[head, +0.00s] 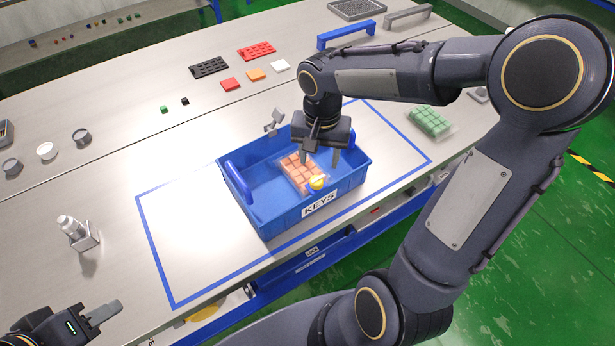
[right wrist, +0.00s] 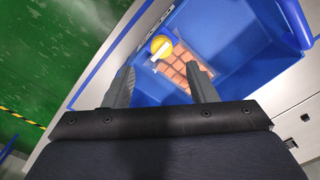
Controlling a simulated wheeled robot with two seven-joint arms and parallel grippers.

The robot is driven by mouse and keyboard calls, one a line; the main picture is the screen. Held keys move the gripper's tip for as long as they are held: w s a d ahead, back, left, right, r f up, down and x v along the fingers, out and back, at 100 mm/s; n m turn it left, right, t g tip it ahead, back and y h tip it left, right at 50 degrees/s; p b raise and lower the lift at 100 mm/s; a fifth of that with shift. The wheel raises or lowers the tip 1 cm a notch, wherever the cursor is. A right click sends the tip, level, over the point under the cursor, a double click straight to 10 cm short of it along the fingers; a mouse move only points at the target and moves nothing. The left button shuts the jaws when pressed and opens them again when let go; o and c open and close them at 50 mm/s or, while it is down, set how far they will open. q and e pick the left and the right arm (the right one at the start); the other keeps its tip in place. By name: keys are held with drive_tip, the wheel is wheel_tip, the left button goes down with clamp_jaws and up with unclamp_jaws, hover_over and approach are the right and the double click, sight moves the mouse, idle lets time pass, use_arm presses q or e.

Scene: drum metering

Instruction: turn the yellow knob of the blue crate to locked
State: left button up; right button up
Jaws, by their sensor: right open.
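The blue crate (head: 275,213) stands on the table inside a blue outlined area, with a KEYS label on its front wall; its wall also shows in the right wrist view (right wrist: 255,70). The yellow knob (head: 317,183) sits at the crate's front wall, and it appears in the right wrist view (right wrist: 161,46) with a pale bar across it. My right gripper (head: 322,160) is open above the crate, pointing down, its fingers apart from the knob. In the right wrist view the knob lies beyond and between the fingertips. My left gripper (head: 92,318) is at the bottom left, away from the crate; its opening is unclear.
A pack of orange blocks (head: 296,170) lies in the crate. A green block pack (head: 430,121) lies to the right. A white bottle in a holder (head: 78,232) stands at left. Red and black trays (head: 257,52) lie at the back. The outlined area left of the crate is clear.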

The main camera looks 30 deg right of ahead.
sight(317, 180)
drive_tip(key=shift+w+a+f, duration=0.1)
drive_tip(key=shift+w+f, duration=0.15)
wheel_tip(317, 180, down, 8)
drive_tip(key=shift+r+p, duration=0.15)
drive_tip(key=shift+p, duration=0.15)
drive_tip(key=shift+c, duration=0.4)
drive_tip(key=c, duration=0.9)
